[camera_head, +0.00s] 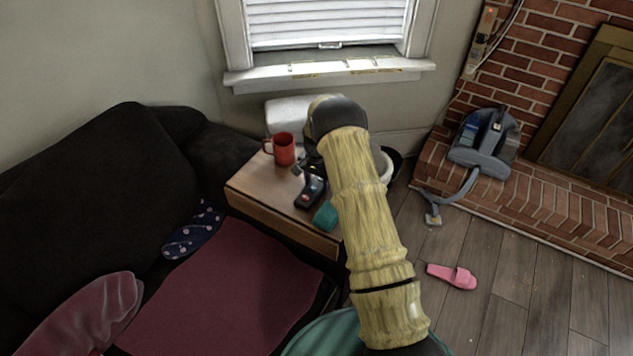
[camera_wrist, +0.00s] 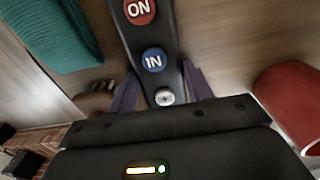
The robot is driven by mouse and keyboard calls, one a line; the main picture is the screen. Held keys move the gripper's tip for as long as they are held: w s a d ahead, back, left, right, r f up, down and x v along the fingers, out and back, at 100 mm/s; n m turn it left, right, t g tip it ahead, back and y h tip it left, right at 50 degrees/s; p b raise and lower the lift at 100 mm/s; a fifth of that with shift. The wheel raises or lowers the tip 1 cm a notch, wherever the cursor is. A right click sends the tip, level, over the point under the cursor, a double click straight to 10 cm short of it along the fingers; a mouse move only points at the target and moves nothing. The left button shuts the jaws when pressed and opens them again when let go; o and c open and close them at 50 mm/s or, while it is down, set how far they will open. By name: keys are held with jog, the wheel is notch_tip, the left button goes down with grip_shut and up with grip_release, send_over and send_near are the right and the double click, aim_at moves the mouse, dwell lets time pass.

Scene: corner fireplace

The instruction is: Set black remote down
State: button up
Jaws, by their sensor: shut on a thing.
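The black remote (camera_head: 310,192) is at the wooden side table, between the red mug and a teal item. In the wrist view the remote (camera_wrist: 173,25) runs up from between my fingers, showing a red ON button, a blue IN button and a small pale button. My gripper (camera_wrist: 161,92) is shut on the remote near its lower end. The side table (camera_head: 252,190) lies under the remote; I cannot tell whether the remote touches it. In the head view my arm hides part of the table's right side.
A red mug (camera_head: 284,149) stands behind the remote and shows right in the wrist view (camera_wrist: 293,105). A teal item (camera_head: 325,215) lies in front. The table's front left is bare. A dark sofa (camera_head: 90,180) is left; a pink slipper (camera_head: 452,276) lies on the floor.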

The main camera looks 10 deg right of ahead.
aim_at(317, 184)
jog(key=shift+f, duration=0.15)
jog(key=o, duration=1.1)
jog(key=shift+o, duration=0.2)
notch_tip(317, 184, up, 12)
jog(key=shift+r, duration=0.2)
